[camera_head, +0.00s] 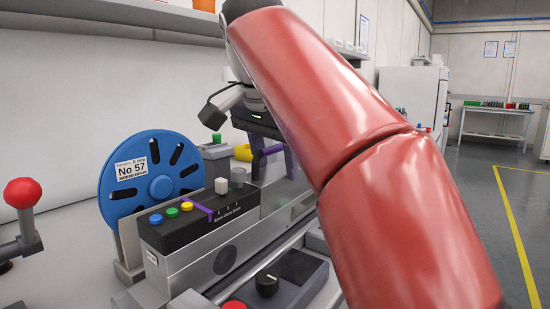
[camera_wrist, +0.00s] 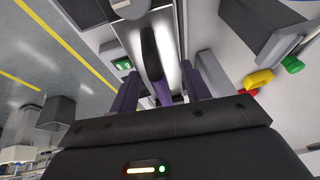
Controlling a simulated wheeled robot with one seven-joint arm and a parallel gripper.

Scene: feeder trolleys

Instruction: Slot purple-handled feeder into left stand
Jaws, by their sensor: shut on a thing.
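The feeder (camera_head: 215,244) is a long grey body with a black button panel on top and a purple stripe across it. A blue reel (camera_head: 135,187) labelled No 57 is at its near left end. My gripper (camera_head: 272,150) is over the far part of the feeder, partly hidden by my red arm. In the wrist view my gripper (camera_wrist: 166,85) has a purple handle (camera_wrist: 163,94) between its two fingers, shut on it. The shiny metal feeder body also shows there beyond the handle. Whether the feeder's base is seated in a slot is hidden.
A lever with a red ball (camera_head: 22,193) stands at the left. A dark box with a black knob (camera_head: 267,283) lies in front of the feeder. A yellow part (camera_head: 258,150) and a green button (camera_head: 217,138) are behind it. Open floor with a yellow line lies to the right.

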